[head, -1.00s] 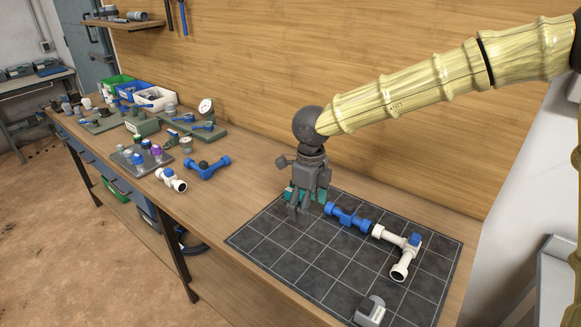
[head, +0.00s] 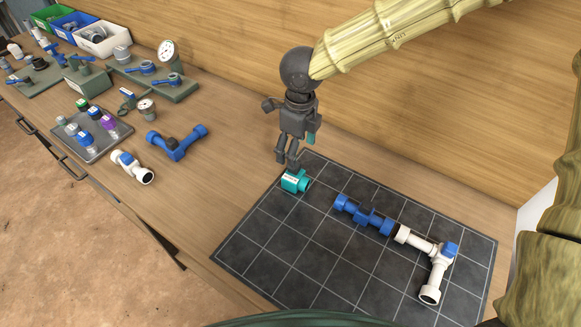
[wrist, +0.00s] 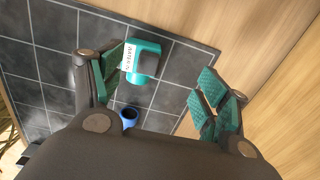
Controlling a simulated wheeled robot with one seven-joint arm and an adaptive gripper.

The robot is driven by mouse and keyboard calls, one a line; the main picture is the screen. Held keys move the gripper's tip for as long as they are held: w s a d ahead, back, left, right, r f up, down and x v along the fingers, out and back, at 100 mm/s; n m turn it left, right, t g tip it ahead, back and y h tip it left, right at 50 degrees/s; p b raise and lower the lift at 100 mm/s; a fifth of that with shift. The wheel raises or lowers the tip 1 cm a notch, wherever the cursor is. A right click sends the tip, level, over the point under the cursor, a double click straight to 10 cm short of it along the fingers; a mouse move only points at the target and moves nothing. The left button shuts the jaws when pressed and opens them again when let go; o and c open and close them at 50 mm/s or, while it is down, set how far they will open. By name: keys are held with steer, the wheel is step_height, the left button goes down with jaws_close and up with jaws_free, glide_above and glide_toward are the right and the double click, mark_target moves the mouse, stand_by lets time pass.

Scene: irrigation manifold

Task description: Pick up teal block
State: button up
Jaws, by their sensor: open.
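The teal block (head: 293,181) sits at the back left corner of the dark grid mat (head: 330,262). It has a white label with dark print and a short teal stub on one side. My gripper (head: 289,163) is just above and behind it in the head view, pointing down. In the wrist view the teal block (wrist: 143,61) lies beyond the open fingers (wrist: 160,85), nearer the left finger. The teal-padded fingers are spread wide with nothing between them. Whether the left finger touches the block cannot be told.
A blue pipe fitting (head: 362,214) and a white pipe piece with a blue part (head: 432,262) lie on the mat's right side. Left of the mat are a blue tee (head: 177,142), a white fitting (head: 131,166) and a tray of small caps (head: 88,148). The wooden wall stands close behind.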

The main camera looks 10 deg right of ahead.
mark_target(295, 174)
steer(key=shift+n, duration=0.3)
steer(key=s, duration=0.2)
steer(key=s+f+p, duration=0.1)
steer(key=s, duration=0.1)
steer(key=s+f, duration=0.1)
steer(key=s, duration=0.1)
steer(key=shift+s+a, duration=0.35)
steer(key=shift+s, duration=0.05)
steer(key=shift+g, duration=0.3)
steer(key=w+f, duration=0.2)
steer(key=f, duration=0.1)
steer(key=w+f, duration=0.3)
steer(key=shift+w+a, duration=0.1)
steer(key=shift+w, duration=0.35)
steer(key=s+r, duration=0.1)
steer(key=s, duration=0.1)
steer(key=s+r, duration=0.1)
steer(key=shift+s+r, duration=0.2)
steer(key=shift+s, duration=0.15)
steer(key=c, duration=1.4)
steer(key=shift+o, duration=1.4)
steer(key=shift+w+f, duration=0.8)
steer(key=shift+w, duration=0.15)
steer(key=shift+r, duration=0.1)
